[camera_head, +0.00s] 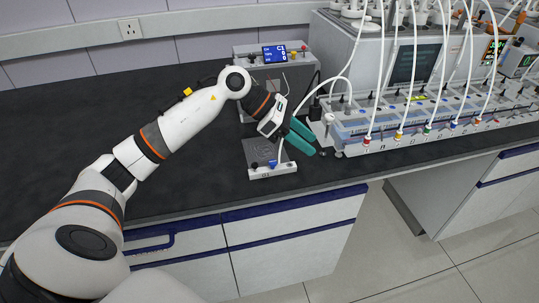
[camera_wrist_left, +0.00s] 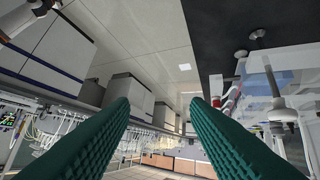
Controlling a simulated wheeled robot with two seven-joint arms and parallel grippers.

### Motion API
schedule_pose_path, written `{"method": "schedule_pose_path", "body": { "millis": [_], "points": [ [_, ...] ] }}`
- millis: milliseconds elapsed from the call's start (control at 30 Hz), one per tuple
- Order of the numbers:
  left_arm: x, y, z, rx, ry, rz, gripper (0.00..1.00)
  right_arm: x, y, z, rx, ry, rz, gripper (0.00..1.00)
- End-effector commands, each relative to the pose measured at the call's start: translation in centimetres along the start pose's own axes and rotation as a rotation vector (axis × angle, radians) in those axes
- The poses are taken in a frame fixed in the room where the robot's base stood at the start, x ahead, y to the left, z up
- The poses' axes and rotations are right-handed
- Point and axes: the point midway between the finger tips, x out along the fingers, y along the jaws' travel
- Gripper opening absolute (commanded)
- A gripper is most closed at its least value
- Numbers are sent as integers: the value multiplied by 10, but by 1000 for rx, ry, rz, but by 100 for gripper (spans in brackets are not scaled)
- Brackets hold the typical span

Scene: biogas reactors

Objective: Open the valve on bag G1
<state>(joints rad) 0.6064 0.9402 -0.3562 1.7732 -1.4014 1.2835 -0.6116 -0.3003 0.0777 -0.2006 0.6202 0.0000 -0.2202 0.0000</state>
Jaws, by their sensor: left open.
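A flat grey gas bag (camera_head: 257,150) lies on the dark bench top with a white strip (camera_head: 283,171) along its front edge; its small label seems to read G1. A small blue valve (camera_head: 273,164) sits on that strip, and a white tube rises close by. My left gripper (camera_head: 314,145) is just right of the bag and above the bench edge, its teal fingers pointing right and apart. In the left wrist view the gripper (camera_wrist_left: 160,104) is open with nothing between its fingers. The bag is not seen there. My right gripper is in neither view.
A reactor rack (camera_head: 400,145) with coloured tube fittings stands to the right, close to my left fingers. A grey device with a blue display (camera_head: 274,53) stands behind my left wrist. The bench is clear at left.

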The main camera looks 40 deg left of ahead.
Motion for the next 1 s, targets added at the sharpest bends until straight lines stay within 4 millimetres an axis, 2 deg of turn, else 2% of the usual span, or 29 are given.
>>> {"method": "schedule_pose_path", "body": {
  "millis": [33,100,200,300,367,567,800,1000],
  "points": [
    [-24,-14,14,36,-125,-36,43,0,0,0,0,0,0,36],
    [-53,-26,34,60,-277,-65,43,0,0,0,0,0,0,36],
    [-88,-36,53,65,-429,-91,43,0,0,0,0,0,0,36],
    [-107,-39,64,59,-510,-99,43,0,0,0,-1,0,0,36],
    [-110,-40,67,56,-532,-100,43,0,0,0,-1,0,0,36],
    [-91,-42,80,55,-537,-95,43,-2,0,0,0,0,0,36],
    [-48,-46,103,55,-532,-93,43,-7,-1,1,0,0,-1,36],
    [-21,-50,119,54,-532,-95,43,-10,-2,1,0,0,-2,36]
  ]
}}
